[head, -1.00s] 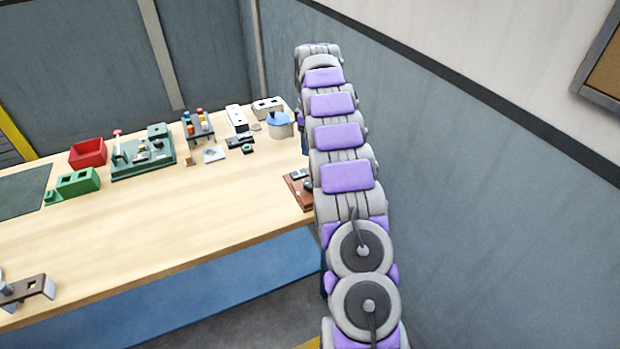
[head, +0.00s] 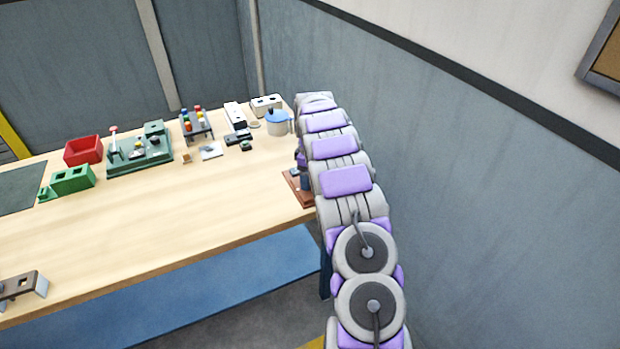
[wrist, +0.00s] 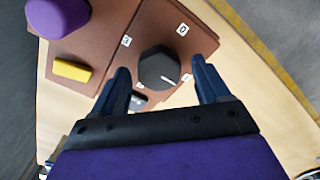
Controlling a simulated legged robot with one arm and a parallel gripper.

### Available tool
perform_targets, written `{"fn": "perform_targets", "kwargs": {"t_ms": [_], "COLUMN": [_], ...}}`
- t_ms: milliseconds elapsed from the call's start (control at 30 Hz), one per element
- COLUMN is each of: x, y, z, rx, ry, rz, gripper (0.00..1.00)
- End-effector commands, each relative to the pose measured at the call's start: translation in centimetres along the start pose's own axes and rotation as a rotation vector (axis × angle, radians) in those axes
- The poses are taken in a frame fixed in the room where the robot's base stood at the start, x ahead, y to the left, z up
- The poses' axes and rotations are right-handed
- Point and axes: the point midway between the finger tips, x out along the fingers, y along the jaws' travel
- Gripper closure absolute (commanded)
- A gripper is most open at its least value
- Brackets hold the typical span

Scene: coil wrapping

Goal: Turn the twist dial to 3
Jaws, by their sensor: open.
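Small white number tags lie around the dial; one at the top right looks like 0, the others are hard to read. My gripper (wrist: 160,82) is open, with its two blue fingers on either side of the dial; I cannot tell if they touch it. In the head view the brown board (head: 296,190) is at the table's right end, mostly hidden by my arm.
A purple round knob (wrist: 58,14) and a yellow block (wrist: 72,70) sit left of the dial on brown boards. The table's middle is clear.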

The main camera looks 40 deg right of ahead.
Motion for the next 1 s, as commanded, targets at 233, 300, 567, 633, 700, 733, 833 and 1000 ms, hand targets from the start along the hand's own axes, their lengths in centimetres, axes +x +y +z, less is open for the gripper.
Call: {"fn": "perform_targets", "kwargs": {"t_ms": [233, 300, 567, 633, 700, 733, 833, 1000], "x": [0.63, 0.61, 0.56, 0.54, 0.52, 0.51, 0.5, 0.48], "y": [0.25, 0.29, 0.2, 0.15, 0.15, 0.15, 0.19, 0.24], "z": [0.15, 0.17, 0.1, 0.07, 0.05, 0.05, 0.04, 0.04], "rx": [0.001, 0.001, 0.001, 0.001, 0.001, 0.001, 0.001, 0.001], "ry": [0.002, 0.003, 0.002, 0.002, 0.002, 0.002, 0.002, 0.003], "rz": [-0.001, -0.001, 0.0, 0.0, 0.001, 0.001, 0.001, 0.001], "gripper": [0.24, 0.24, 0.43, 0.49, 0.56, 0.59, 0.69, 0.8]}}
